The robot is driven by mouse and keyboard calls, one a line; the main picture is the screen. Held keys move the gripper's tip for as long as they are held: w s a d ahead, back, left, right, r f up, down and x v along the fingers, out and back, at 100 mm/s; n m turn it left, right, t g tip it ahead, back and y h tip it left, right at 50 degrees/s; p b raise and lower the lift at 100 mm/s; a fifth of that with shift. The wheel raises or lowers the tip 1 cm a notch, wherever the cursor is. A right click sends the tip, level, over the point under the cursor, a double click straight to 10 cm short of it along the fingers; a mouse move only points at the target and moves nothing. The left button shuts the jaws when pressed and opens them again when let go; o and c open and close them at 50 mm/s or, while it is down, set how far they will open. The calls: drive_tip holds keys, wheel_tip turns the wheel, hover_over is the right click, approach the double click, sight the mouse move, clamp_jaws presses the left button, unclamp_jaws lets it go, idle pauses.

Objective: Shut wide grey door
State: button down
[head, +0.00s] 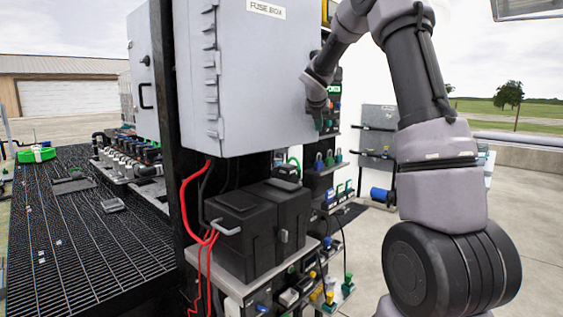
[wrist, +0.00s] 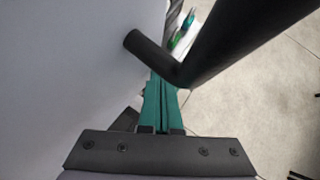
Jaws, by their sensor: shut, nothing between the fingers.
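The wide grey door (head: 262,85) is the front of the fuse box in the head view, with a "FUSE BOX" label at its top and hinges along its left edge. Whether it stands ajar is unclear. My gripper (head: 322,122) is at its right edge, low down. In the wrist view the grey door face (wrist: 60,70) fills the left side, and a black bar handle (wrist: 215,50) sticks out from it. My gripper's green fingers (wrist: 162,95) are shut together and empty, close by the handle's bend. Contact cannot be told.
Below the door sit a black battery-like case (head: 255,225) and red cables (head: 195,200). Another grey cabinet (head: 142,70) with a black handle stands behind at left. A dark grating (head: 75,230) lies at left. Open concrete floor (head: 535,210) is at right.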

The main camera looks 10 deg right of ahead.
sight(310, 124)
drive_tip(key=w+a, duration=0.2)
drive_tip(key=w, duration=0.1)
drive_tip(key=shift+w, duration=0.25)
drive_tip(key=shift+w+a, duration=0.1)
drive_tip(key=shift+a, duration=0.05)
drive_tip(key=shift+r, duration=0.15)
